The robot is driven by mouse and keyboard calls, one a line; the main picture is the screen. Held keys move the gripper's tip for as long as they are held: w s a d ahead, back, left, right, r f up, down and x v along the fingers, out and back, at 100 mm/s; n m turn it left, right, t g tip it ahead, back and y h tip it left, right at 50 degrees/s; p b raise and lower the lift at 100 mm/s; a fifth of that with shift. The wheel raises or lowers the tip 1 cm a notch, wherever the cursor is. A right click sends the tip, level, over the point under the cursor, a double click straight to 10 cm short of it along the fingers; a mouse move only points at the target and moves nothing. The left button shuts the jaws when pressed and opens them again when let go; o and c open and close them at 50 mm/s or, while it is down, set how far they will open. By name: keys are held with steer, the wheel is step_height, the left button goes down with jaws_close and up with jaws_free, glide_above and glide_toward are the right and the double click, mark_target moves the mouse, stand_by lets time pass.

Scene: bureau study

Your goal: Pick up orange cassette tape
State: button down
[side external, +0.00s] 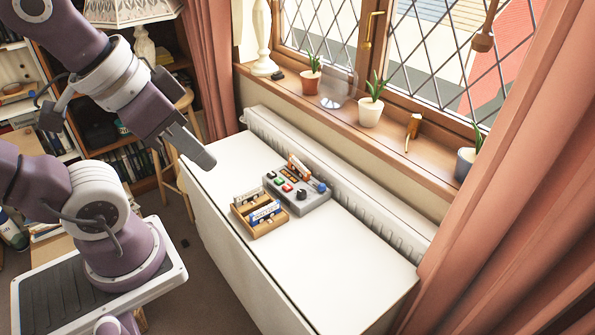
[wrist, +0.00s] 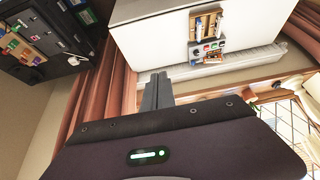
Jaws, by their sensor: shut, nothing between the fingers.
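An orange cassette tape (side external: 298,167) stands tilted at the back of a grey control box (side external: 312,201) on the white table, with its lower part hidden by the box. In the wrist view, a small orange patch (wrist: 213,58) at the edge of the grey box seems to be the same tape. My gripper (side external: 206,161) is shut and empty, in the air above the left end of the table, well to the left of the tape. Its closed fingers (wrist: 157,82) also show in the wrist view.
A wooden tray (side external: 270,229) with several cassettes sits against the front left of the grey box. A radiator (side external: 340,176) and a windowsill with potted plants (side external: 370,111) run behind the table. A pink curtain (side external: 510,220) hangs at right. The table's front right (side external: 345,265) is clear.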

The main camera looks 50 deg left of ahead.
steer(key=c, duration=1.4)
jaws_free()
